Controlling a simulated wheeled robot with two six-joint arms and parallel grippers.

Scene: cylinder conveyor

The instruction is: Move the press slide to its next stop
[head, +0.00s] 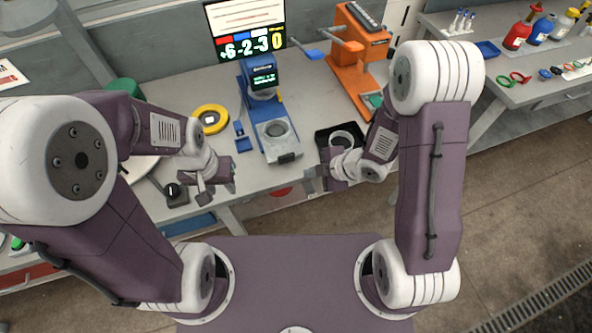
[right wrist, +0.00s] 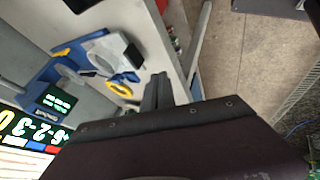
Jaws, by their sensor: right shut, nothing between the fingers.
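An orange press-like machine (head: 362,50) stands at the back right of the bench, with a slotted bar on top and blue-tipped handles at its left. I cannot tell which part of it is the slide. A blue device (head: 258,85) with a small lit screen and a round grey seat stands left of it, and shows tilted in the right wrist view (right wrist: 60,70). My right gripper (head: 324,178) is shut and empty in front of the bench, apart from both machines; its dark fingers show in the wrist view (right wrist: 158,90). My left gripper (head: 217,188) is near the bench's front edge; its jaws are unclear.
A black tray (head: 322,142) with a pale ring lies beyond my right gripper. A yellow ring (head: 199,112) and a small black box with a knob (head: 176,194) lie on the left. A number board (head: 246,30) stands behind. Bottles (head: 517,36) stand on the right table.

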